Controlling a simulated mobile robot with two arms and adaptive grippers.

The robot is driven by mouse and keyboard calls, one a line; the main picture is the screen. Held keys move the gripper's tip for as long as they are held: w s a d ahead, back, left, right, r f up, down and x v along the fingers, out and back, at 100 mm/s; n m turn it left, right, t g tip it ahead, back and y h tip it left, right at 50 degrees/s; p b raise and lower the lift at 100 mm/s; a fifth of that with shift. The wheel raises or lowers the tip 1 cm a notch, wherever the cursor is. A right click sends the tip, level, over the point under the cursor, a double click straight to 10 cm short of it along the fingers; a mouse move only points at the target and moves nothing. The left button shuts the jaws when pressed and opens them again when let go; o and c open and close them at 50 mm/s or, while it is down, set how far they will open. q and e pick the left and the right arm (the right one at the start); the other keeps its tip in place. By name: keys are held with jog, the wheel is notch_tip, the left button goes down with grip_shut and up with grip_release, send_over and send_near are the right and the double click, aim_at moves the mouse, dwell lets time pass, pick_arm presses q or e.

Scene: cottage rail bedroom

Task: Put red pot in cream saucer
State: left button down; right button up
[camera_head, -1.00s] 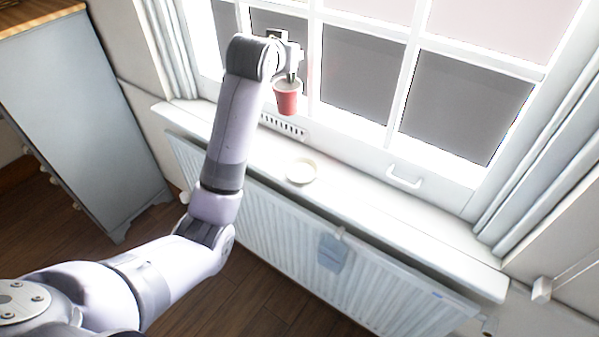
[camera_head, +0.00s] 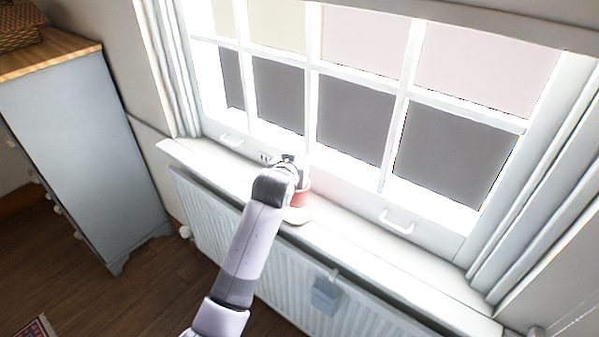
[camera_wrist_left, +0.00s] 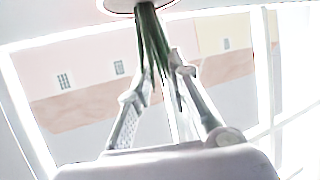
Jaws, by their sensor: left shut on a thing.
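The red pot (camera_head: 300,198) is over the cream saucer (camera_head: 297,217) on the window sill, partly hidden behind my left wrist. I cannot tell whether its base touches the saucer. In the left wrist view, green leaves (camera_wrist_left: 150,38) rise from the pot (camera_wrist_left: 122,5), whose top shows at the upper edge. My left gripper (camera_wrist_left: 160,78) is shut on these leaves, between its two fingers. In the head view its fingers are mostly hidden by the wrist. My right gripper is not in view.
The white sill (camera_head: 360,255) is narrow, with the window (camera_head: 350,120) close behind. A window handle (camera_head: 397,222) sticks out to the right. A radiator (camera_head: 270,265) hangs below, and a grey cabinet (camera_head: 80,150) stands left. The sill to the right is clear.

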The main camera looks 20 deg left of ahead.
pick_arm(q)
jog(key=shift+f, duration=0.3)
notch_tip(320, 180, down, 4)
jog(key=shift+p, duration=0.3)
jog(key=shift+f, duration=0.15)
jog(key=c, duration=1.5)
grip_release()
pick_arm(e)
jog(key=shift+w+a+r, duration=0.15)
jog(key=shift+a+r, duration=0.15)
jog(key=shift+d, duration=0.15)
pick_arm(q)
jog(key=shift+s+r, duration=0.25)
jog(key=shift+s, duration=0.25)
jog(key=b+v, duration=0.1)
jog(key=v, duration=1)
jog(key=shift+r+b, duration=0.1)
jog(key=shift+b, duration=0.2)
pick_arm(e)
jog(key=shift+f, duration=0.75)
